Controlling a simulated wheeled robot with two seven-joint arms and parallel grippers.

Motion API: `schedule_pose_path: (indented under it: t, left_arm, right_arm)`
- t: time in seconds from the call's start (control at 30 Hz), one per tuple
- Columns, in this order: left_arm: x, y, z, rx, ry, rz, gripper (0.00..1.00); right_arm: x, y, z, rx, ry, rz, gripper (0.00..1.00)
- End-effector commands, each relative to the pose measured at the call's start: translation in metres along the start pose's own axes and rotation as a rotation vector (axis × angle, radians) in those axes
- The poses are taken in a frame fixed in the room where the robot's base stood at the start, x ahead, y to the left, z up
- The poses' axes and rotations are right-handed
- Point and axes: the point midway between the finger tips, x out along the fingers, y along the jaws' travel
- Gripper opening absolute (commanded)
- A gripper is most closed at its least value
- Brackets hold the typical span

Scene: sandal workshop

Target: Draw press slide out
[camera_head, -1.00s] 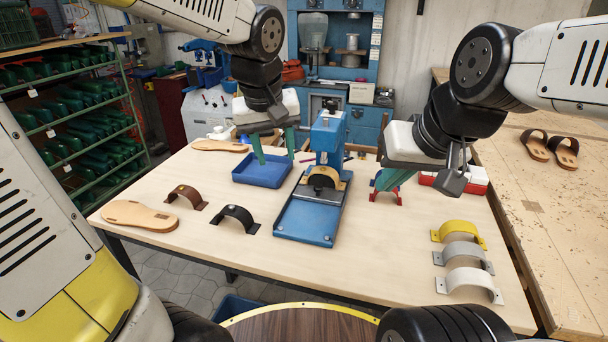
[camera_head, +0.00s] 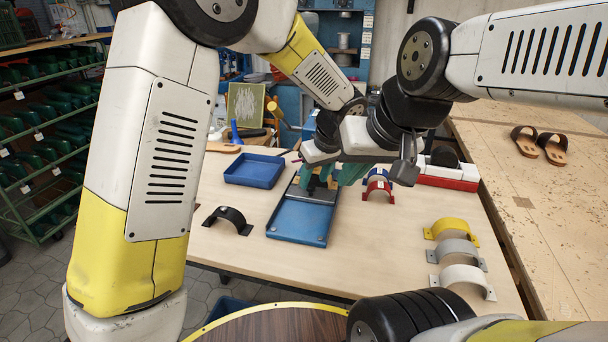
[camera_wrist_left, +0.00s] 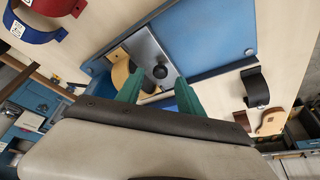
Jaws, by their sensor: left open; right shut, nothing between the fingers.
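The blue press (camera_head: 303,222) stands mid-table, its front tray empty and its upper part mostly hidden by my arms. In the left wrist view, a grey metal slide plate (camera_wrist_left: 146,48) with a black knob (camera_wrist_left: 160,72) lies at the back end of the blue tray. My left gripper (camera_wrist_left: 160,82) is open, its green fingertips on either side of the knob in the picture; I cannot tell whether they touch it. A tan curved piece (camera_wrist_left: 120,74) is beside the plate. My right gripper (camera_head: 347,180) is shut and empty, close to the press's right side in the head view.
A blue tray (camera_head: 255,171) is left of the press. A black strap (camera_head: 229,217) lies at front left. Yellow (camera_head: 452,229), grey (camera_head: 457,252) and white (camera_head: 464,277) straps line the right. Red (camera_head: 378,187) and blue straps stand behind the right gripper.

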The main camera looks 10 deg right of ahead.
Motion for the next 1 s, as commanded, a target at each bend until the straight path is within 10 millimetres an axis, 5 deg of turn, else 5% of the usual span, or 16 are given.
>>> schedule_pose_path:
  t: [0.2,0.5,0.77,1.0]
  left_arm:
    - [0.024,0.0,0.0,0.0,0.0,0.0,0.44]
    - [0.027,0.0,0.0,0.0,0.0,0.001,0.44]
    - [0.027,0.0,0.0,0.0,0.0,0.001,0.0]
    - [0.027,0.0,0.0,0.0,0.0,0.001,0.0]
  right_arm:
    - [0.0,0.0,0.0,0.0,0.0,0.0,0.0]
    - [0.0,0.0,0.0,0.0,0.0,0.0,0.0]
    - [0.0,0.0,0.0,0.0,0.0,0.0,0.0]
    - [0.0,0.0,0.0,0.0,0.0,0.0,0.0]
